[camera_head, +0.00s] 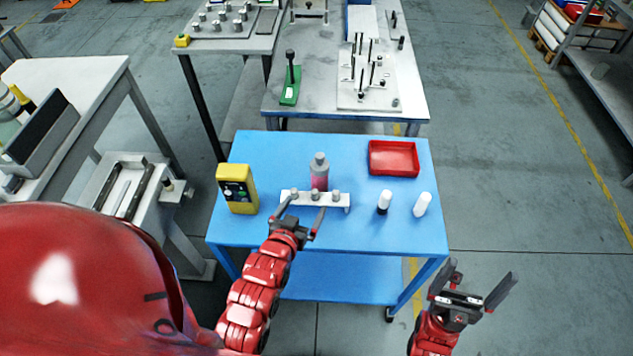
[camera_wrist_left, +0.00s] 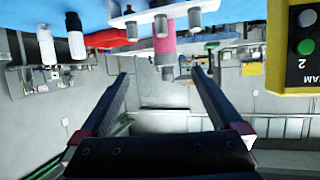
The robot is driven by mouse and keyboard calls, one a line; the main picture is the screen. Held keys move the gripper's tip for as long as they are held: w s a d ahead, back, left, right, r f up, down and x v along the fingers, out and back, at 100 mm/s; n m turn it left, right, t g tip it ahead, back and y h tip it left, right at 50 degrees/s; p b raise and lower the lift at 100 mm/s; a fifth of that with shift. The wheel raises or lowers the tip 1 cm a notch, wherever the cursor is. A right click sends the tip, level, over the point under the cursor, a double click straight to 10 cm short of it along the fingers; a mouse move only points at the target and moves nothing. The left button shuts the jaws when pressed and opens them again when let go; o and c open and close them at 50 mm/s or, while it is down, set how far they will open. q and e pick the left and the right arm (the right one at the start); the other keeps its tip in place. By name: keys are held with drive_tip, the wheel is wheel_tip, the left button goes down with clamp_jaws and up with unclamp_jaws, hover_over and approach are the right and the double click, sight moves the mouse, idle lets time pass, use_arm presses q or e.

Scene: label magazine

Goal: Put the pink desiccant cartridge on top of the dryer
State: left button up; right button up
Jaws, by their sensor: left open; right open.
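A bottle-shaped cartridge with a grey top and a pink lower body (camera_head: 320,181) stands upright on the blue table, just behind a white rack (camera_head: 341,201). In the left wrist view, which is upside down, its pink body (camera_wrist_left: 164,43) shows past the rack. My left gripper (camera_head: 302,217) is open and empty, in front of the rack and apart from the cartridge; its fingers (camera_wrist_left: 160,76) are spread. My right gripper (camera_head: 481,284) is open and empty beyond the table's right front corner. I cannot tell which thing is the dryer.
The rack carries several grey-topped pieces. A yellow button box (camera_head: 238,190) stands left, a red tray (camera_head: 393,160) back right. A black-and-white bottle (camera_head: 384,202) and a white bottle (camera_head: 422,205) stand at right. The blue table's (camera_head: 350,233) front strip is clear.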

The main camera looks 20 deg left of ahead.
use_arm(q)
drive_tip(key=b, duration=1.1)
approach(317, 178)
drive_tip(key=w+f, duration=0.3)
drive_tip(key=w, duration=0.1)
drive_tip(key=shift+w+d, duration=0.1)
drive_tip(key=shift+d, duration=0.2)
drive_tip(key=shift+w+p, duration=0.85)
drive_tip(key=shift+w, duration=0.2)
drive_tip(key=shift+w+f, duration=0.15)
drive_tip(key=shift+w, duration=0.15)
drive_tip(key=shift+w+a, duration=0.1)
drive_tip(key=shift+w, duration=0.05)
drive_tip(key=shift+w+a+f+p, duration=0.1)
drive_tip(key=shift+w+a+p, duration=0.05)
drive_tip(key=shift+w+p, duration=0.4)
drive_tip(key=p+x, duration=0.2)
drive_tip(key=x, duration=0.1)
drive_tip(key=shift+a, duration=0.2)
drive_tip(key=shift+w+f, duration=0.25)
drive_tip(key=shift+w, duration=0.2)
clamp_jaws()
